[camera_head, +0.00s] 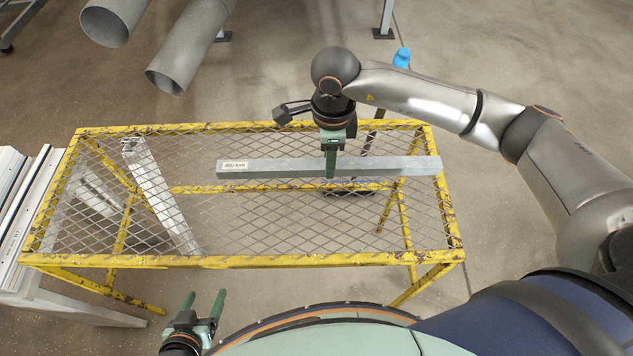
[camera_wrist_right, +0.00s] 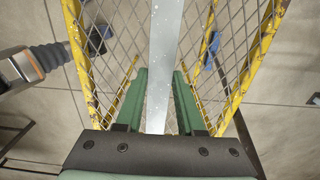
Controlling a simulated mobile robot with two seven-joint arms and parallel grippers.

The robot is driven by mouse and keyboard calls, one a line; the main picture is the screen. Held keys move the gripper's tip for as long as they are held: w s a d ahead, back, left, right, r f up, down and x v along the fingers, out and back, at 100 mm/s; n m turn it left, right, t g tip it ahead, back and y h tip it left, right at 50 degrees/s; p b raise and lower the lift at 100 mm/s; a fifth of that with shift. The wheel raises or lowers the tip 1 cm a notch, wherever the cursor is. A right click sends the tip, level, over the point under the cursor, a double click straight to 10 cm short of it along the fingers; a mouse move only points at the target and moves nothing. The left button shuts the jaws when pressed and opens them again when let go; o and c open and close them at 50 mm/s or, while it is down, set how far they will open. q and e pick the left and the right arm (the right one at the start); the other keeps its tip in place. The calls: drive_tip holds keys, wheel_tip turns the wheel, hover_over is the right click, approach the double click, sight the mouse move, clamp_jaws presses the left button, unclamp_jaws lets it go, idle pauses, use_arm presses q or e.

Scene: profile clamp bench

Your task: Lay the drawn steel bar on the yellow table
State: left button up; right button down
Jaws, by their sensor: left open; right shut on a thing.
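The drawn steel bar (camera_head: 275,168) is a long grey square bar with a small label near its left end. It lies level across the picture over the mesh top of the yellow table (camera_head: 250,262). My right gripper (camera_head: 331,165) is shut on the bar a little right of its middle. In the right wrist view the bar (camera_wrist_right: 163,60) runs between the two green fingers (camera_wrist_right: 158,100). I cannot tell whether the bar touches the mesh or hangs just above it. My left gripper (camera_head: 205,305) is open and empty, in front of the table's near edge.
Another pale metal profile (camera_head: 163,200) runs slantwise at the table's left part; I cannot tell if it is on or below the mesh. White profiles (camera_head: 22,200) are stacked left of the table. Large grey pipes (camera_head: 190,45) are beyond it. The mesh in front of the bar is clear.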

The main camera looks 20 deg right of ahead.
drive_tip(key=a+f, duration=0.1)
drive_tip(key=s+a+f, duration=0.1)
drive_tip(key=f, duration=0.1)
drive_tip(key=shift+s+a+f, duration=0.15)
drive_tip(key=shift+a+f, duration=0.15)
drive_tip(key=shift+a, duration=0.1)
wheel_tip(320, 180, down, 2)
drive_tip(key=shift+s+f+p, duration=0.1)
drive_tip(key=shift+f+p, duration=0.1)
drive_tip(key=shift+p, duration=0.15)
drive_tip(key=shift+f, duration=0.45)
drive_tip(key=shift+f, duration=0.2)
drive_tip(key=c, duration=0.5)
unclamp_jaws()
drive_tip(key=shift+r, duration=0.15)
wheel_tip(320, 180, up, 12)
drive_tip(key=shift+r, duration=0.1)
